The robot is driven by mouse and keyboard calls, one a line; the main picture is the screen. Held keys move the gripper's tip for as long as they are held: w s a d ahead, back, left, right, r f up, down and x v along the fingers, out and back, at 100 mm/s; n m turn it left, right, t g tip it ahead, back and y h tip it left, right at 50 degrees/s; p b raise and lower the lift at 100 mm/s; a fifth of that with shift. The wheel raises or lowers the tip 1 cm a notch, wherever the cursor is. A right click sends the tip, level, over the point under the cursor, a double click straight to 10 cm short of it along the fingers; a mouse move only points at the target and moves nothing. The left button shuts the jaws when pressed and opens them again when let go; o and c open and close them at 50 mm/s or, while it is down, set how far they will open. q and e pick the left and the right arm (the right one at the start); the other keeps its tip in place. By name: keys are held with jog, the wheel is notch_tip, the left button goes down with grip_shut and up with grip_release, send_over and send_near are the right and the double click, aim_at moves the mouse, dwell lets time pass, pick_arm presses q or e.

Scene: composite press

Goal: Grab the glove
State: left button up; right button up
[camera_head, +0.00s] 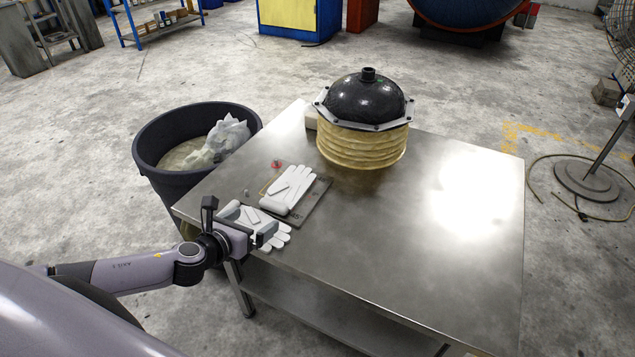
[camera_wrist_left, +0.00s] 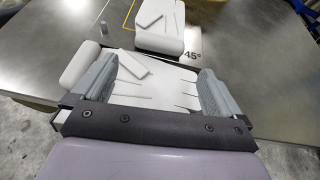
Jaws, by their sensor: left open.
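Two white gloves lie near the left edge of the metal table (camera_head: 430,240). The nearer glove (camera_head: 279,238) is at the table's front left, partly hidden by my left gripper (camera_head: 254,226). The farther glove (camera_head: 289,188) lies on a dark plate (camera_head: 312,206). In the left wrist view, my left gripper (camera_wrist_left: 155,85) is open, with its two grey fingers apart on either side of the nearer glove (camera_wrist_left: 150,90). The farther glove (camera_wrist_left: 160,25) is just beyond. Whether the fingers touch the nearer glove is unclear. My right gripper is not in view.
A black dome on a yellowish ribbed body (camera_head: 363,145) stands at the table's back. A small red item (camera_head: 276,164) lies near the plate. A dark bin (camera_head: 165,178) with crumpled pale material stands left of the table. The table's right half is clear.

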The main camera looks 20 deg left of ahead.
aim_at(271, 206)
pick_arm(q)
jog(key=shift+w+a+m, duration=0.2)
jog(key=shift+w+m, duration=0.1)
jog(key=shift+w, duration=0.4)
jog(key=shift+b+x, duration=0.45)
jog(key=shift+x, duration=2.65)
jog(key=shift+d, duration=0.2)
jog(key=c, duration=0.9)
jog(key=shift+o, duration=0.2)
jog(key=shift+r, duration=0.15)
